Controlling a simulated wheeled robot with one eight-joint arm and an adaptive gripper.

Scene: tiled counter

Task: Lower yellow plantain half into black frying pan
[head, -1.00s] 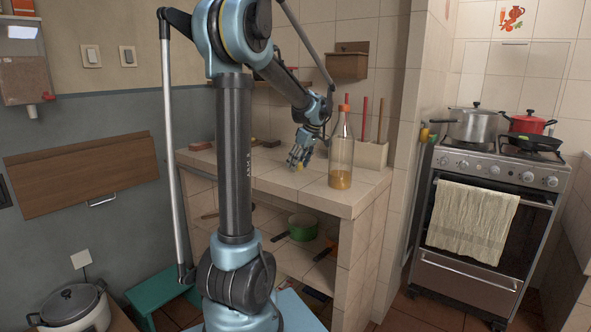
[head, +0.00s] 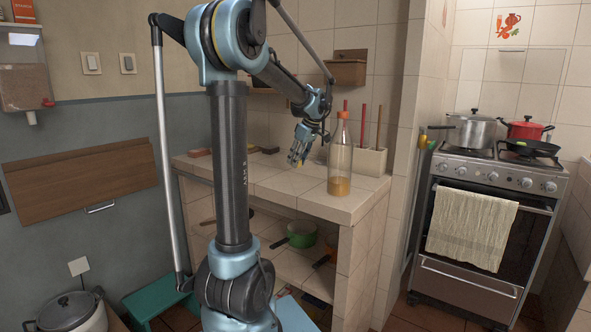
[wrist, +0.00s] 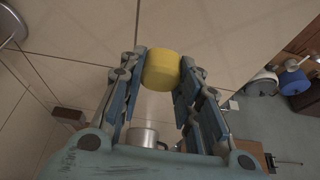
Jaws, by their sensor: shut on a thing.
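My gripper (head: 299,158) hangs a little above the tiled counter, left of the bottle. In the wrist view its two blue-padded fingers are closed around the sides of the yellow plantain half (wrist: 162,69), which sits at the fingertips. The plantain is hardly visible in the head view. The black frying pan (head: 543,149) is on the stove at the far right, well away from my gripper. A small green thing (head: 520,143) shows in or at the pan; I cannot tell what it is.
An orange-capped bottle (head: 340,162) stands close right of my gripper, near the counter (head: 285,192) edge. A tiled wall (head: 408,150) juts out between counter and stove (head: 490,180). A steel pot (head: 470,130) and a red pot (head: 525,128) stand beside the pan.

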